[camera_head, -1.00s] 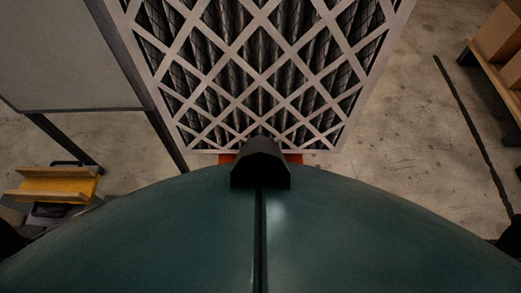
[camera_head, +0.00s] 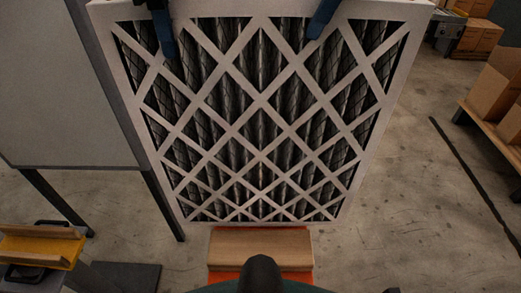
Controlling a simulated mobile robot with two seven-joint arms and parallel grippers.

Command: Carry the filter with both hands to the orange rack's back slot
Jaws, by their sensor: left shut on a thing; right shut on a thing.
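The filter (camera_head: 262,100) is a large pleated panel with a pale frame and a diamond lattice front. It hangs upright in front of me. My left gripper (camera_head: 165,36) is shut on its upper edge, left of the middle. My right gripper (camera_head: 323,18) is shut on the same edge, right of the middle. One blue finger of each shows over the front face; the rest is behind or out of frame. Below the filter's lower edge is an orange piece (camera_head: 230,277) topped by a wooden board (camera_head: 262,248). I cannot tell whether it is the orange rack; no slot shows.
A grey panel on dark legs (camera_head: 65,90) stands close to the filter's left side. A yellow and wooden item (camera_head: 38,247) is at lower left. Cartons (camera_head: 498,85) stand on a wooden support at right.

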